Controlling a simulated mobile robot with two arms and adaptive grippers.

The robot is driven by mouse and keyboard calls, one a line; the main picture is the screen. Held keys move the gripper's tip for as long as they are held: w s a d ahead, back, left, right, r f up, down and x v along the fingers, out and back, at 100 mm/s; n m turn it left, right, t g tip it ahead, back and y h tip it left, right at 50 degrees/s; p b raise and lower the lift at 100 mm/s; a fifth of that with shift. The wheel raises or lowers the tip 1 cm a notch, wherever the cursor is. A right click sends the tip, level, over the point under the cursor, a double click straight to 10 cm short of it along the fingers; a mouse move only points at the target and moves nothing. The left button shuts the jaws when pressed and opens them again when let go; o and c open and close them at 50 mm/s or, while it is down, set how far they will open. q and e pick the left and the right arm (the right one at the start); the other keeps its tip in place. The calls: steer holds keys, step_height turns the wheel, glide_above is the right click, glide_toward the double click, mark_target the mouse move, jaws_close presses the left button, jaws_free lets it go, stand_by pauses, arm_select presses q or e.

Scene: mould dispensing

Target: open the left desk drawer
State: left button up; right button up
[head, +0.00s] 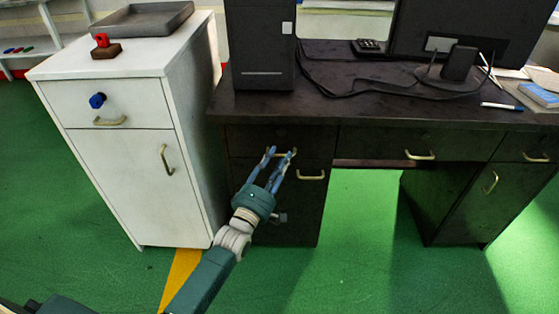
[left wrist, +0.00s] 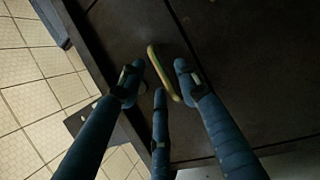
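The left desk drawer (head: 248,137) is a dark front at the upper left of the black desk and looks shut. Its pale brass handle (head: 292,153) is partly hidden behind my left gripper (head: 277,152) in the head view. In the left wrist view the handle (left wrist: 160,72) lies slanted between the blue fingers of my left gripper (left wrist: 156,82). The fingers are spread, with one on each side of the handle and a third near its lower end. I see gaps beside the handle; contact cannot be told. My right gripper is not in view.
Below the drawer is a cabinet door with its own handle (head: 311,176). A white cabinet (head: 125,95) stands close on the left. A black computer tower (head: 261,50) stands on the desk (head: 330,105). Green floor (head: 360,250) is open under the desk's middle.

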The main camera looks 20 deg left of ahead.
arm_select(q)
steer(key=shift+w, duration=0.45)
steer(key=shift+c, duration=0.5)
jaws_close()
steer(key=shift+d, duration=0.1)
